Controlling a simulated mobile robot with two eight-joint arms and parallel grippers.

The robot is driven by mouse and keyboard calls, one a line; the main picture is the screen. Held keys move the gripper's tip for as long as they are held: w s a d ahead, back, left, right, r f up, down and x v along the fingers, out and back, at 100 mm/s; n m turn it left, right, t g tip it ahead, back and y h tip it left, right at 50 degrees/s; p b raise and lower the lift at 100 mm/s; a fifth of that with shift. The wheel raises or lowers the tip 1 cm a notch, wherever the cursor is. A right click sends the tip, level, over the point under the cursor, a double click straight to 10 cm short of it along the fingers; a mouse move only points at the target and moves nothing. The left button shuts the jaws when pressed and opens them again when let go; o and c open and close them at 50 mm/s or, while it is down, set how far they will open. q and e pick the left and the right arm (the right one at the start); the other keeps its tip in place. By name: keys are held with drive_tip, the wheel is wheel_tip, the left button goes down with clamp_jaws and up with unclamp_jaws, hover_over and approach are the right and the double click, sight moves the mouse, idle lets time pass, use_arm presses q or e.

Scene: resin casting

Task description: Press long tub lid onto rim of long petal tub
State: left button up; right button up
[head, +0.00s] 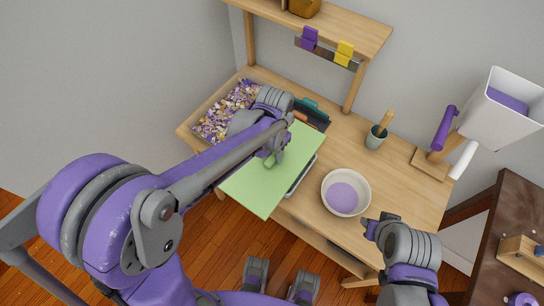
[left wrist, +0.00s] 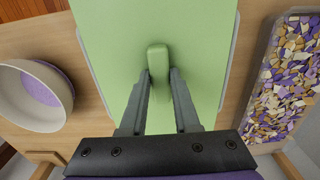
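The long lid (head: 258,192) is a flat pale green plate with a raised handle (left wrist: 158,58). My left gripper (head: 272,160) is shut on this handle, one finger on each side in the left wrist view (left wrist: 160,80). The pale grey rim of a tub (head: 303,176) shows from under the lid's right edge in the head view. Thin strips of it also show at both sides in the left wrist view. The lid hides the tub's inside, and any gap between them cannot be told. My right gripper (head: 371,227) is near the table's front right; its fingers are unclear.
A tray of purple, white and tan chips (left wrist: 262,128) lies beside the lid. A cream bowl with purple contents (head: 346,178) stands to the right. A cup (head: 375,141), a dark tray (head: 318,117) and a white dispenser (head: 508,100) stand farther back. A shelf overhangs the back.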

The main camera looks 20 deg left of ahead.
sight(274, 155)
use_arm(q)
clamp_jaws()
drive_tip(key=shift+r, duration=0.1)
drive_tip(key=shift+r+p, duration=1.55)
drive_tip(key=shift+r, duration=0.9)
